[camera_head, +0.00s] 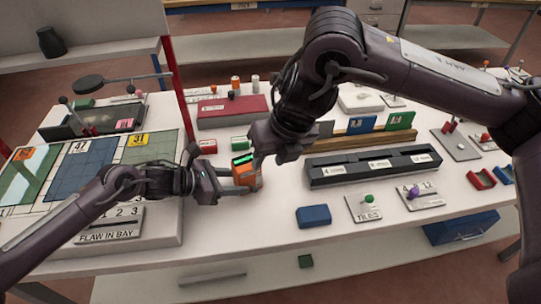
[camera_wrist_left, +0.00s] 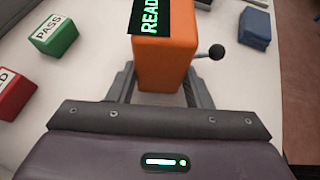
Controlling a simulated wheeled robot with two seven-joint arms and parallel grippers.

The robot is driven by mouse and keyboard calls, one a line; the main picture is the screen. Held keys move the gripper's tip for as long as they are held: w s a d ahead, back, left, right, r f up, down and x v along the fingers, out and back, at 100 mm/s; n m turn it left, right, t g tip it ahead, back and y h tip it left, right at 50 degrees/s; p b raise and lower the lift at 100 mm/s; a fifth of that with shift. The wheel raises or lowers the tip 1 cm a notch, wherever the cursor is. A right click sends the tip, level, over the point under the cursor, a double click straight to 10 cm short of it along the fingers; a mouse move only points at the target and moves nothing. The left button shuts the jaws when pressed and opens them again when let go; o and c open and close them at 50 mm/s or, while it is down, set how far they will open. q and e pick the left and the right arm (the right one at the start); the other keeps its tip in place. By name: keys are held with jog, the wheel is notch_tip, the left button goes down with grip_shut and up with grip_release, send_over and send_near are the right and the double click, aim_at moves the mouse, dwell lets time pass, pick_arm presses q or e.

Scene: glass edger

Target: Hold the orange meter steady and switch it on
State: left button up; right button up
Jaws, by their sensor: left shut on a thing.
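The orange meter (camera_head: 247,177) stands upright on the white table, its dark screen lit with green. In the left wrist view the meter (camera_wrist_left: 166,65) shows bright letters starting "READ", cut off by the frame's top. A short lever with a dark round knob (camera_wrist_left: 216,52) sticks out from its right side. My left gripper (camera_wrist_left: 160,90) is shut on the meter, one finger on each side. In the head view my right gripper (camera_head: 262,154) is beside the meter's upper right; its fingertips are partly hidden, so I cannot tell its opening or whether it touches.
A green PASS block (camera_head: 239,144) and a red block (camera_head: 208,146) lie behind the meter. A blue block (camera_head: 313,215) lies to the right, near the front edge. A long black slotted rack (camera_head: 320,175) stands farther right. The table in front of the meter is clear.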

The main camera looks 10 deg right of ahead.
pick_arm(q)
jog(key=o, duration=0.8)
jog(key=shift+o, duration=0.2)
jog(key=v, duration=1.1)
jog(key=shift+s+a, duration=0.1)
jog(key=shift+a, duration=0.2)
jog(key=shift+a+r, duration=0.15)
jog(key=shift+s, duration=0.1)
